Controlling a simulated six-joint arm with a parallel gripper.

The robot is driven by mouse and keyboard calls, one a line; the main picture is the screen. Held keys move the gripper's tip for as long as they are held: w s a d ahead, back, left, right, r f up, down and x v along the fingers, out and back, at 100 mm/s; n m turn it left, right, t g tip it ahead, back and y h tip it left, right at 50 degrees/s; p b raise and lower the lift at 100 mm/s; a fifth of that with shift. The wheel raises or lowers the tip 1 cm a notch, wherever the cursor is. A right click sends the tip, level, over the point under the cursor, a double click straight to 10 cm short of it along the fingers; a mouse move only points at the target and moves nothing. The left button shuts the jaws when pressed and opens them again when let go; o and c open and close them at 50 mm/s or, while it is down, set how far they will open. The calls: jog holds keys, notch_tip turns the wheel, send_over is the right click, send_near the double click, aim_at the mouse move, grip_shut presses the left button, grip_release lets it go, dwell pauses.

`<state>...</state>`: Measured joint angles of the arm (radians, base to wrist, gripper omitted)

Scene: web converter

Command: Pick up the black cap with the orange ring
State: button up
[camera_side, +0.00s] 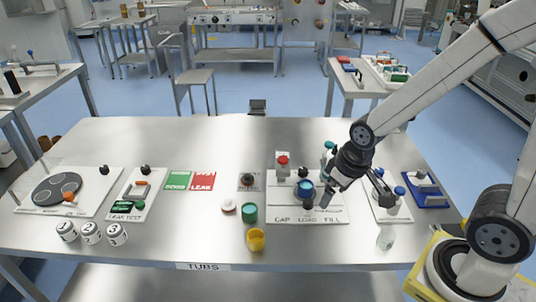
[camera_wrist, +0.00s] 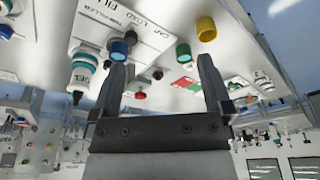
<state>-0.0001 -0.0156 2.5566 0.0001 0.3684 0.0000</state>
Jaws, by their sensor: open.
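I cannot make out a black cap with an orange ring for certain in either view. My gripper (camera_side: 350,192) is at the right of the white CAP LOAD FILL board (camera_side: 285,216) in the side view, above the table. In the wrist view my gripper (camera_wrist: 162,64) has its two dark fingers wide apart, with nothing held between them. A small dark piece (camera_side: 308,200) stands on the board beside a blue-topped part (camera_side: 305,186); its details are too small to tell. A black disc (camera_side: 50,190) with a small orange part (camera_side: 68,197) is on the far-left board.
A green cup (camera_side: 250,213) and a yellow cup (camera_side: 256,240) stand left of the board. Several white jars (camera_side: 91,233) stand at the front left. A clear bottle (camera_side: 386,237) and a blue tray (camera_side: 428,190) are at the right. The table's back middle is clear.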

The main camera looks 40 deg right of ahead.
jog(key=shift+w+v, duration=0.55)
jog(key=shift+v, duration=1.8)
jog(key=m+t+h, duration=0.1)
jog(key=m+h, duration=0.1)
jog(key=m, duration=0.2)
send_over(247, 175)
jog(key=s, duration=0.3)
jog(key=shift+w+a+f, duration=0.1)
jog(key=shift+w+f, duration=0.1)
jog(key=shift+f, duration=3.15)
jog(key=shift+w+f, duration=0.15)
jog(key=shift+f, duration=3.2)
jog(key=shift+w+a+f, duration=0.1)
jog(key=shift+w+f, duration=0.1)
jog(key=shift+f, duration=3.15)
jog(key=shift+w+f, duration=0.1)
jog(key=shift+f, duration=0.05)
jog(key=shift+t, duration=0.3)
jog(key=shift+x, duration=2.45)
jog(key=c, duration=1.2)
